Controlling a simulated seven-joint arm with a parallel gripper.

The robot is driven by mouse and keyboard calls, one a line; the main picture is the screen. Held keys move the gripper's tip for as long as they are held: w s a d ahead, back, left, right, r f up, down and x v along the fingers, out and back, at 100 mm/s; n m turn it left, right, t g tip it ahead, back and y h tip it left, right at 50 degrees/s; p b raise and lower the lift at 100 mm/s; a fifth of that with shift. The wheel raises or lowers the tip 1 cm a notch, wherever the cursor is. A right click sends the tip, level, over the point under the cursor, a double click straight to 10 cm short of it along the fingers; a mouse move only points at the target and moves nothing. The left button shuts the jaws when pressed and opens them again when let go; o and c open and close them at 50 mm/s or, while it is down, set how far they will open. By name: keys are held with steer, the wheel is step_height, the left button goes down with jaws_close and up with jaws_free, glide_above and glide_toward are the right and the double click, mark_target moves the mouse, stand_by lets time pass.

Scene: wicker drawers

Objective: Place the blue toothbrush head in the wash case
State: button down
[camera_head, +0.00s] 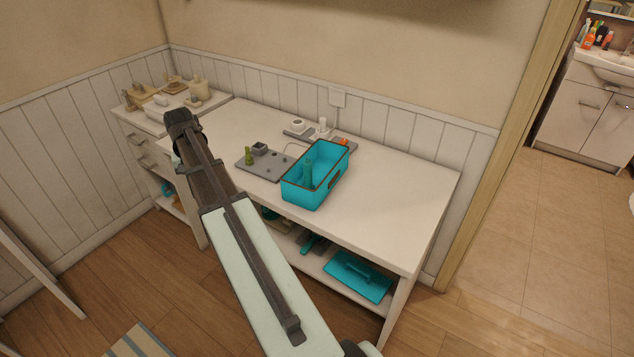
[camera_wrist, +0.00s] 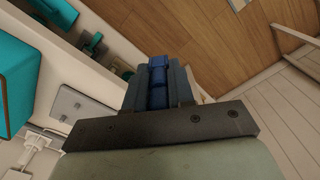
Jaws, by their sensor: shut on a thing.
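My gripper (camera_wrist: 158,84) is shut on a small dark-blue piece (camera_wrist: 158,76), which fits the blue toothbrush head. In the head view my arm's dark end is over the left end of the table, and the held piece does not show there. The wash case (camera_head: 302,194) is an open teal box with a brown rim, standing on the white table to the right of my arm. Part of the case also shows at the left of the wrist view (camera_wrist: 18,80).
A grey tray (camera_head: 268,168) with a green bottle (camera_head: 248,156) and a dark cup (camera_head: 260,148) lies left of the case. White items (camera_head: 322,127) stand behind. A teal lid-like panel (camera_head: 357,277) lies on the lower shelf. The table's right end (camera_head: 400,200) is clear.

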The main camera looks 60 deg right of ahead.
steer(key=s+d+m, duration=0.2)
steer(key=s+d, duration=0.1)
steer(key=d, duration=0.7)
steer(key=s+d+m, duration=0.3)
steer(key=s+d, duration=0.1)
steer(key=d, duration=0.6)
steer(key=m, duration=0.5)
glide_above(325, 172)
steer(key=shift+w+f, duration=0.1)
steer(key=shift+f, duration=4.25)
steer(key=c, duration=1.4)
jaws_free()
steer(key=shift+f, duration=0.15)
steer(key=o, duration=0.4)
steer(key=shift+o, duration=0.2)
step_height(325, 172, up, 12)
steer(key=shift+r, duration=0.2)
